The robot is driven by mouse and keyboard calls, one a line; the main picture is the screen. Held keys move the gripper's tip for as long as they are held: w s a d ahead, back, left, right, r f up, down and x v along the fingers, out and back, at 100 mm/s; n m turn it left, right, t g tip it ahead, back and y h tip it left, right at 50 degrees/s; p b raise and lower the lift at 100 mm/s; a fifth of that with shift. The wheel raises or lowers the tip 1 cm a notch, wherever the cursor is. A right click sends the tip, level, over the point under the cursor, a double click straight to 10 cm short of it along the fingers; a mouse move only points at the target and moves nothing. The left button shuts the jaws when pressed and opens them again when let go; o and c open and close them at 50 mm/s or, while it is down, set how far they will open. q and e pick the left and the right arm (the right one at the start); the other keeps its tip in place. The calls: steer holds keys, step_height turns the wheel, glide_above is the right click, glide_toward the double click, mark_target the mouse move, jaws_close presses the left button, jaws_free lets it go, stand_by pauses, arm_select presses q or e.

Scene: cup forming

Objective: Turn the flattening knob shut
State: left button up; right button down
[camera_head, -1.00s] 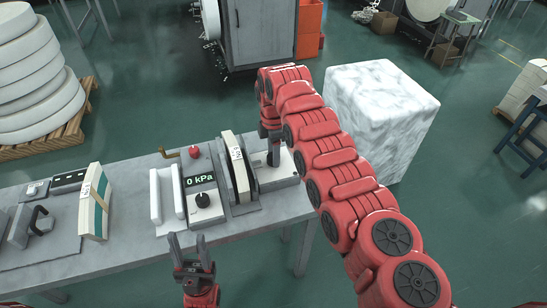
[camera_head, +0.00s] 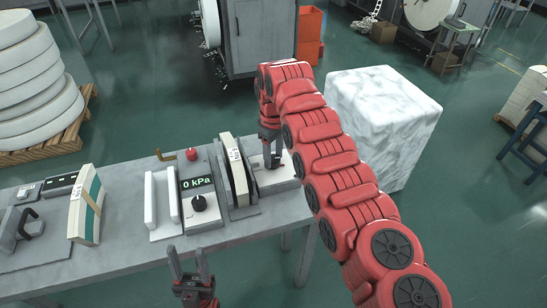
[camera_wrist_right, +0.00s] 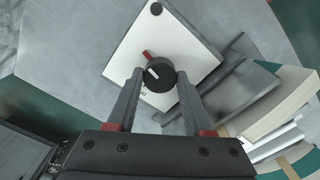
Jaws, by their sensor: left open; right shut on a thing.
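The flattening knob (camera_wrist_right: 159,76) is black and round with a white mark, on a white plate (camera_wrist_right: 185,45) in the right wrist view. A red mark (camera_wrist_right: 147,54) is on the plate beside its rim. The white mark does not point straight at the red one. My right gripper (camera_wrist_right: 160,80) is shut on the knob, one finger on each side. In the head view my right gripper (camera_head: 272,160) reaches down onto the plate at the table's right end; its knob is mostly hidden there. My left gripper (camera_head: 187,263) is open and empty at the table's front edge.
A white-green block (camera_head: 86,205) stands on the table (camera_head: 130,240). A marble block (camera_head: 382,120) is behind right.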

steer(key=m+b, duration=0.1)
steer(key=m, duration=0.3)
steer(key=shift+m, duration=0.3)
steer(key=m+b, duration=0.1)
steer(key=m, duration=0.3)
steer(key=shift+m, duration=0.3)
steer(key=m, duration=0.4)
steer(key=shift+r+m, duration=0.1)
steer(key=shift+m, duration=0.2)
steer(key=m, duration=0.3)
steer(key=shift+m, duration=0.3)
steer(key=m, duration=0.3)
steer(key=shift+m+p, duration=0.3)
steer(key=shift+p, duration=0.05)
steer(key=m+p, duration=0.1)
steer(key=m, duration=0.4)
steer(key=m+p, duration=0.1)
steer(key=m, duration=0.3)
steer(key=shift+m+p, duration=0.35)
steer(key=shift+m, duration=1.45)
